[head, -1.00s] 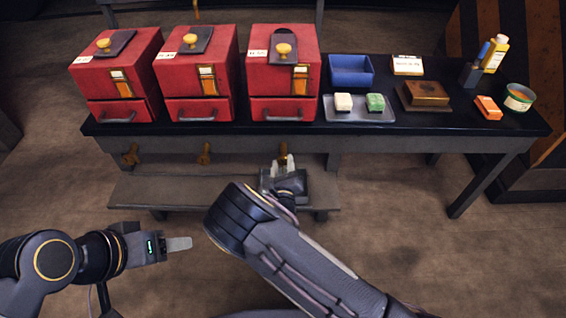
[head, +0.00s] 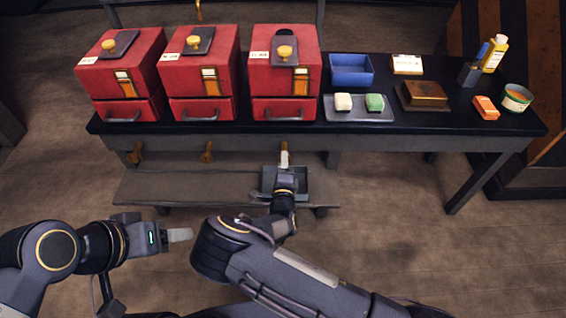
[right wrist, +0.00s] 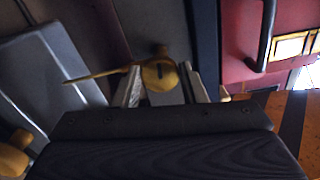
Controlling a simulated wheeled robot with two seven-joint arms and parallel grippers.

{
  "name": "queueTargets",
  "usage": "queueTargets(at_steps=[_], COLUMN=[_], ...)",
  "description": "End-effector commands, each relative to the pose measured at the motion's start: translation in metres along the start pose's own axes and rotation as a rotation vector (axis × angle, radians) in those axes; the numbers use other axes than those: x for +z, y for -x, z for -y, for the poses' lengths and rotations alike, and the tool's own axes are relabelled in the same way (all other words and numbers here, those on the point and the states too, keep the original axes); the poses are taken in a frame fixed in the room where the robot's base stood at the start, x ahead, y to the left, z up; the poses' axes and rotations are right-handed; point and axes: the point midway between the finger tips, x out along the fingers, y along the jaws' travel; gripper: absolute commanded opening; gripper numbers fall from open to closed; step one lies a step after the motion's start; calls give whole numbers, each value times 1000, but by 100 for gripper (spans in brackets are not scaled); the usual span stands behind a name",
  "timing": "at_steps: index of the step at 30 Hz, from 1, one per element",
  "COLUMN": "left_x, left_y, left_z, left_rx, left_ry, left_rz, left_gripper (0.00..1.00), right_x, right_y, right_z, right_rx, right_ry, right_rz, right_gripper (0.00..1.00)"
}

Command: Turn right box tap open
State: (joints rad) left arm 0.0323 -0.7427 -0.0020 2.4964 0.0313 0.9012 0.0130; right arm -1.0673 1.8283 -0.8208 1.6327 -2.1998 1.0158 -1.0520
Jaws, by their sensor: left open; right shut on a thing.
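Three red boxes stand in a row on the dark table; the right box (head: 284,80) has a yellow knob on its sliding lid. Its brass tap (head: 284,147) is below the table's front edge. My right gripper (head: 284,158) is at this tap, its fingers shut on it. In the right wrist view the tap (right wrist: 160,75) sits between the two fingers, with a thin brass lever pointing left. The fingers partly hide the tap. My left gripper (head: 180,235) is open and empty at the lower left, away from the boxes.
Two more brass taps (head: 207,151) hang under the other boxes. A low shelf (head: 190,187) below carries a dark tray (head: 302,182) under the right tap. A blue bin (head: 351,70) and a soap tray (head: 358,115) lie right of the boxes.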

Motion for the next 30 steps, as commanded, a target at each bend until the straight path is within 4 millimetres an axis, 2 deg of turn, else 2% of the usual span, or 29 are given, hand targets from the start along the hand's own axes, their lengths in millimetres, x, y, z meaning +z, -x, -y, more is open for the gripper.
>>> queueTargets(at_steps=[10, 27, 28, 30], left_x=[-1, -2, -2, -2], left_y=[3, 3, 3, 3], left_z=[-1, -1, -1, -1], left_rx=[0, 0, 0, 0], left_ry=[0, 0, 0, 0], left_rz=[0, 0, 0, 0], left_gripper=[55, 55, 55, 55], right_x=[0, 0, 0, 0], right_y=[0, 0, 0, 0], right_z=[-1, -2, -2, -2], right_rx=[2, 3, 3, 2], right_ry=[146, 173, 173, 172], right_rz=[0, 0, 0, 0], right_gripper=[15, 15, 42, 51])
